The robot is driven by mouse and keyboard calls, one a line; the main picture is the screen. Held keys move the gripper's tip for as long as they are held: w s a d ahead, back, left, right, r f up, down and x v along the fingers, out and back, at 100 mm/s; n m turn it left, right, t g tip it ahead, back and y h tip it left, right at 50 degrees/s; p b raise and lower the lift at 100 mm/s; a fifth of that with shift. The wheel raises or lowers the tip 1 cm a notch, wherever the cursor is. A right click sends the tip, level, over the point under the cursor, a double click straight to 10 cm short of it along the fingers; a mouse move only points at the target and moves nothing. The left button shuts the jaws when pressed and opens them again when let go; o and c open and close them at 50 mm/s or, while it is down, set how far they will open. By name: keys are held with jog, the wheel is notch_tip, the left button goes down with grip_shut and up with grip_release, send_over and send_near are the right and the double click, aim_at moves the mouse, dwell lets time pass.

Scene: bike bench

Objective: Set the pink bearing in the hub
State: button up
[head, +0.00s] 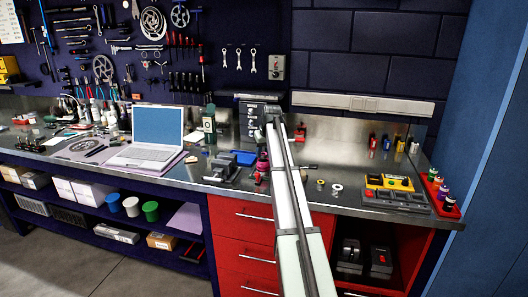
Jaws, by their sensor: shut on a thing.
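My arm reaches up and away over the bench, and its upper end hides part of the bench behind it. My gripper (261,178) is small and dark, low over the bench just left of the arm. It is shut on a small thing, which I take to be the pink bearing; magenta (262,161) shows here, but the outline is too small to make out. I cannot pick out the hub with certainty. A dark grey vise-like fixture (222,168) stands just left of the gripper. Whether the bearing touches anything is not clear.
Two small rings, one dark-yellow (320,185) and one pale (337,190), lie right of the arm. A yellow-black case (389,183) and a red tray (441,194) of coloured bottles stand farther right. A laptop (150,140) is at left. Bench between rings and case is clear.

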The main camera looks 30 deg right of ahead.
jog(key=shift+f, duration=0.6)
jog(key=o, duration=0.8)
jog(key=shift+v, duration=5.5)
jog(key=shift+w, duration=0.1)
